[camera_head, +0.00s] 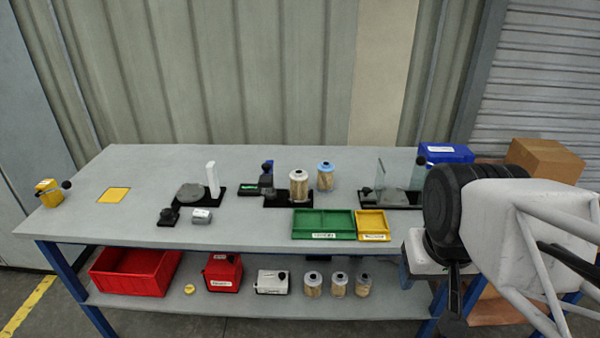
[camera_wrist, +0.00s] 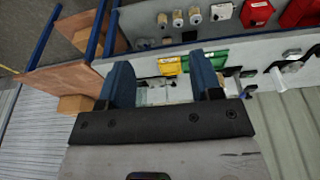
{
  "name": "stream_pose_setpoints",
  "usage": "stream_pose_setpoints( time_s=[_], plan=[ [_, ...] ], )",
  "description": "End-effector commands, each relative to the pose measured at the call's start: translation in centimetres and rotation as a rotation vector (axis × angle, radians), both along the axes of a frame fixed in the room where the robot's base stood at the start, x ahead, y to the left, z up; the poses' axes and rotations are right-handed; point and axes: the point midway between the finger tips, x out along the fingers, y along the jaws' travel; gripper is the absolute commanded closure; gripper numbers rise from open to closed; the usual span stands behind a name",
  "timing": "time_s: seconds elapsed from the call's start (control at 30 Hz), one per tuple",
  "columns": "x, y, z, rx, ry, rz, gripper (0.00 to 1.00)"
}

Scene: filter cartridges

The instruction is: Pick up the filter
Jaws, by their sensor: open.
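Several filters are in view, and I cannot tell which one the task means. On the table in the head view, a white-capped filter (camera_head: 299,186) stands upright at a black holder, and a blue-capped filter (camera_head: 325,177) stands just behind it to the right. Three more stand upright on the lower shelf: left (camera_head: 313,284), middle (camera_head: 339,286) and right (camera_head: 362,285). Filters (camera_wrist: 178,19) also show small at the top of the wrist view. My gripper (camera_wrist: 160,66) is open and empty, apart from all the filters, near the table's right end.
Green tray (camera_head: 322,224) and yellow tray (camera_head: 373,225) lie at the table's front edge. A clear-panelled stand (camera_head: 393,185) and blue bin (camera_head: 444,153) are at the right. A red bin (camera_head: 128,275) is on the shelf. The table's front left is mostly clear.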

Motion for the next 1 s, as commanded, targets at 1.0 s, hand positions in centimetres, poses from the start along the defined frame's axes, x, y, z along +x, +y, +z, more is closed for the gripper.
stream_pose_setpoints(
  time_s=[1.0],
  plan=[
    [0.66,0.09,0.29,-0.004,0.003,0.02,0.01]
  ],
)
